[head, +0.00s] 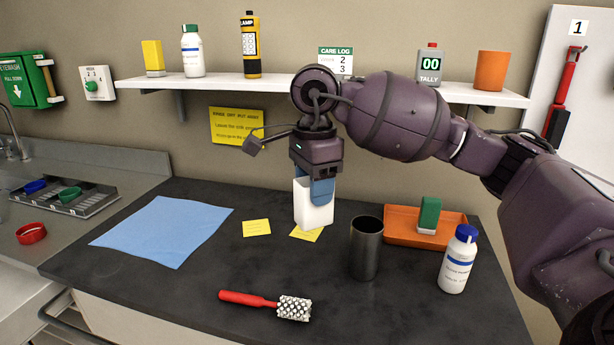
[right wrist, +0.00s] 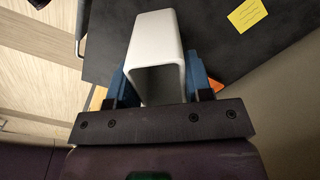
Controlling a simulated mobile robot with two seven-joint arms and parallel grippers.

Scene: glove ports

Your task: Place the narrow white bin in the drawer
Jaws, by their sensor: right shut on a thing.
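The narrow white bin (head: 314,212) is upright above the dark counter, over a yellow note, towards the back middle. I cannot tell whether its base touches the counter. My right gripper (head: 321,190) points down with its blue fingers shut on the bin. In the right wrist view the bin (right wrist: 152,35) sits between the two fingers (right wrist: 157,80), its open mouth facing the camera. A pale front with a dark bar handle (head: 70,322) shows under the counter's front left edge; it may be the drawer, and no open inside shows. My left gripper is not in view.
A grey metal cup (head: 366,250), an orange tray (head: 400,238) with a green-and-white block, and a white bottle (head: 458,262) stand right of the bin. A red-handled brush (head: 265,303) lies in front. A blue cloth (head: 163,230) lies left. A shelf (head: 220,85) runs behind.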

